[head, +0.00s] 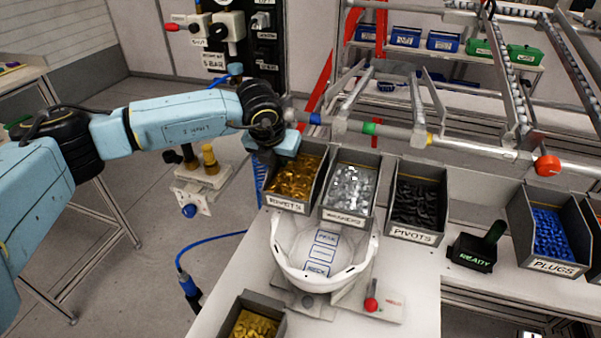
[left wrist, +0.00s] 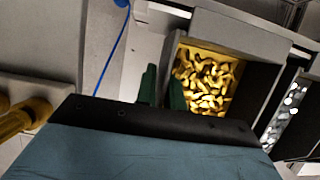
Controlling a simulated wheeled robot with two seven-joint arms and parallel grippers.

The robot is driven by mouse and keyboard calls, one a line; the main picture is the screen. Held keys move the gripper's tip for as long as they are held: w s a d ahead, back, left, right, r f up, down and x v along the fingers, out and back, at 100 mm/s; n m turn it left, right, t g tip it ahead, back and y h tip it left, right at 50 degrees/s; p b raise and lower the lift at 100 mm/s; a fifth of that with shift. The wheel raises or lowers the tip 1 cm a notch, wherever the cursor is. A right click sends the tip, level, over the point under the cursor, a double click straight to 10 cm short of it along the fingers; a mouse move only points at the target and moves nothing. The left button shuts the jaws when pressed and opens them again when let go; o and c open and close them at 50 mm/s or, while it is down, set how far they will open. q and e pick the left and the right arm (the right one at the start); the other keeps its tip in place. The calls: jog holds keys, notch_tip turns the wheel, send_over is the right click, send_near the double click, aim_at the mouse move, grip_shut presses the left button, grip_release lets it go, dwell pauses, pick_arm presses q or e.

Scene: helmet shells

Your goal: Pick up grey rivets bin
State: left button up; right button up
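The grey rivets bin (head: 288,204) stands at the left end of the row on the white bench, full of gold rivets, with its label facing me. My left arm reaches in from the left, and its hand is above the bin's back left corner. In the left wrist view the bin (left wrist: 262,98) lies right of centre. My left gripper (left wrist: 163,88) shows two green fingers apart, with the bin's left wall appearing between or just beyond them. I cannot tell whether they touch it. The fingertips are hidden in the head view. My right gripper is not in view.
Right of it stand a bin of silver parts (head: 348,190), a pivots bin (head: 414,236) and a plugs bin (head: 553,265). A white helmet shell (head: 318,262) sits close in front. Another bin of gold parts (head: 252,325) is nearer. A rail frame (head: 400,128) rises behind.

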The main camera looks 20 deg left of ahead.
aim_at(263, 186)
pick_arm(q)
grip_shut()
jog(key=shift+r, duration=0.1)
jog(key=shift+r+p, duration=0.35)
jog(key=shift+r, duration=1.1)
jog(key=shift+s+d+f+b, duration=0.1)
jog(key=shift+s+b, duration=0.3)
jog(key=shift+s, duration=2.05)
jog(key=shift+s+d+b, duration=0.15)
jog(key=shift+s+b, duration=0.5)
jog(key=shift+s, duration=1.9)
